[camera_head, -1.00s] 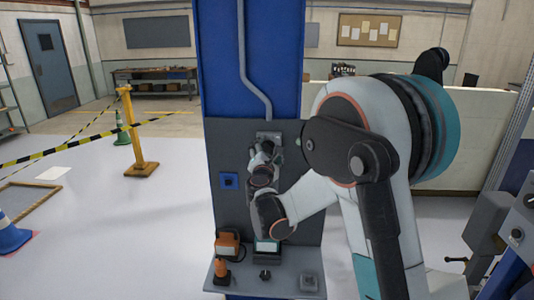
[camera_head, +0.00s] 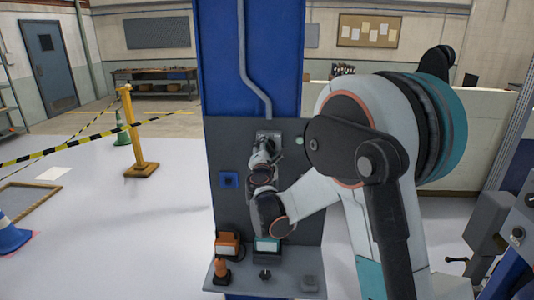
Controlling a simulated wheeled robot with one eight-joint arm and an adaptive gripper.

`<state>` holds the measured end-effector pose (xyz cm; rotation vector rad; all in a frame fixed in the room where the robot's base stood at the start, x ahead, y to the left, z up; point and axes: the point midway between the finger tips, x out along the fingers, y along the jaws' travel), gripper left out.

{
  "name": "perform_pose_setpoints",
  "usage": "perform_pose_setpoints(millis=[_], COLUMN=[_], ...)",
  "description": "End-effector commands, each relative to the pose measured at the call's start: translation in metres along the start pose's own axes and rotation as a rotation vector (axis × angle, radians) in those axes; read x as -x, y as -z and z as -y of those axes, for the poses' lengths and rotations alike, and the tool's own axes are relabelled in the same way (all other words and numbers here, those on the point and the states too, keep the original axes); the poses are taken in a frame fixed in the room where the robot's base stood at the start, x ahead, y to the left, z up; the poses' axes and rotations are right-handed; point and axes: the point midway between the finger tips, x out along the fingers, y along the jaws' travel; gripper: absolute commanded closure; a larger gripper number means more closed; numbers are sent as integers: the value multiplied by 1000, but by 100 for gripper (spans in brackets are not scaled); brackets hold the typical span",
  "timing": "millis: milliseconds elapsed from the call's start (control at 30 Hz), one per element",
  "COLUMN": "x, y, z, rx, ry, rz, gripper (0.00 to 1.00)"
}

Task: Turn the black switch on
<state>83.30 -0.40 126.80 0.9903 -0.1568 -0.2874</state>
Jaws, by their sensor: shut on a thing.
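My gripper (camera_head: 268,143) reaches up to a grey box (camera_head: 274,134) at the foot of the conduit on the dark panel, and it is shut there. The part between its fingertips is small and largely hidden by the gripper and wrist; it appears to be the black switch on that box. Whether the switch is on or off cannot be told. My arm comes in from the right and covers the right side of the panel.
A blue square fitting (camera_head: 229,180) is on the panel at left. The shelf (camera_head: 240,288) below holds an orange device (camera_head: 228,244), an orange-topped plug (camera_head: 221,272), a black knob (camera_head: 265,275) and a grey box (camera_head: 310,283). A yellow barrier post (camera_head: 134,130) stands at left.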

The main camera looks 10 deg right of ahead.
Motion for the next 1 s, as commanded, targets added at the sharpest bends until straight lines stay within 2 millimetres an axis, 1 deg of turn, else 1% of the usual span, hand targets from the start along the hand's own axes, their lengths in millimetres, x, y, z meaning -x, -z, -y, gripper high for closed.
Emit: perform_pose_setpoints(millis=[1000], x=[0], y=[-1], z=[-2], rx=[-957], ry=[1], rz=[1], gripper=[74])
